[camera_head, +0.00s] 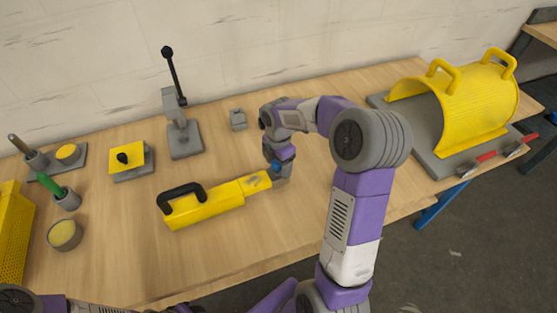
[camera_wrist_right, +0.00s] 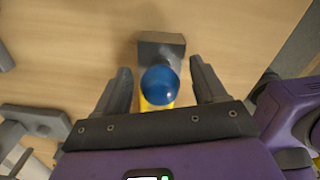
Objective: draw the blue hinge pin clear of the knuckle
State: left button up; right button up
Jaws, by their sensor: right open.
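The blue hinge pin (camera_wrist_right: 160,86) shows its round head in the right wrist view, between the two fingers of my right gripper (camera_wrist_right: 160,68). There is a visible gap on each side of the head. In the head view the pin (camera_head: 277,166) is a small blue spot under my right gripper (camera_head: 278,158). A grey block (camera_wrist_right: 161,46), seemingly the knuckle, lies beside the pin at the end of the yellow cover (camera_head: 210,205) with a black handle. The pin's shaft is hidden beneath its head. My left gripper is out of view.
A grey lever press (camera_head: 184,138), a small grey block (camera_head: 238,119) and a yellow-topped plate (camera_head: 127,160) stand behind. A cup with a green-handled tool (camera_head: 66,199) and a round tin (camera_head: 65,235) are at left. A large yellow guard (camera_head: 465,100) fills the right end.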

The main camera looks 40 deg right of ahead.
jog(key=c, duration=1.2)
jog(key=shift+r+p, duration=5.45)
jog(key=shift+r, duration=0.6)
